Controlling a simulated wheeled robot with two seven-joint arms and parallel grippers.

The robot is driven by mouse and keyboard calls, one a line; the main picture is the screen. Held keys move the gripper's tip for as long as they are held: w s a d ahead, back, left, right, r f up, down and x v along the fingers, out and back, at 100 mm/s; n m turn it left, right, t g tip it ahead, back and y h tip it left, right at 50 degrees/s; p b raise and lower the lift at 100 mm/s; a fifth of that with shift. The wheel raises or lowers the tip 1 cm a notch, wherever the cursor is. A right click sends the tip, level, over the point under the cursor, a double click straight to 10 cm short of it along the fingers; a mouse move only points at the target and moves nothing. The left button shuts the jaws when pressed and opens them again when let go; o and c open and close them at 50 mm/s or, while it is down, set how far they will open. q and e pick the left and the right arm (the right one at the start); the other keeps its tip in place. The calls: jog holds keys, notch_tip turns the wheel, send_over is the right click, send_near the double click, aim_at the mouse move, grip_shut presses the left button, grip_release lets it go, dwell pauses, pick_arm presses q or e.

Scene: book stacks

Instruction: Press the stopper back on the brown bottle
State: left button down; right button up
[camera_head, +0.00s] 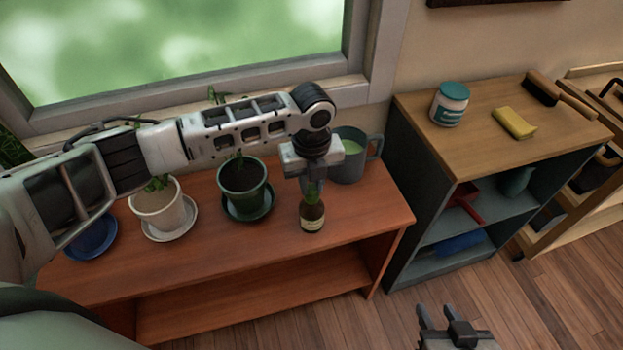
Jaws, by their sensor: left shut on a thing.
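The small brown bottle (312,218), with a cream label, stands upright near the front edge of the reddish wooden bench (240,262). My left gripper (312,187) points down right above it, shut on the stopper, which the jaws mostly hide. A bit of green shows between the jaws at the bottle's top. I cannot tell whether the stopper touches the bottle's mouth. My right gripper (448,315) is low at the bottom edge, over the floor, open and empty.
Potted plants in a green pot (242,200) and a white pot (160,220) stand left of the bottle. A grey-green mug (347,165) is close behind it. A shelf unit (420,120) at right holds a jar (449,104), sponge (514,123) and brush (541,88).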

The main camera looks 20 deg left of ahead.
dwell(0.3)
pick_arm(q)
jog(key=c, duration=0.7)
grip_release()
notch_tip(320, 180, up, 3)
jog(key=p, duration=0.3)
jog(key=shift+f, duration=0.15)
jog(key=shift+r+p, duration=0.7)
jog(key=shift+r, duration=1.45)
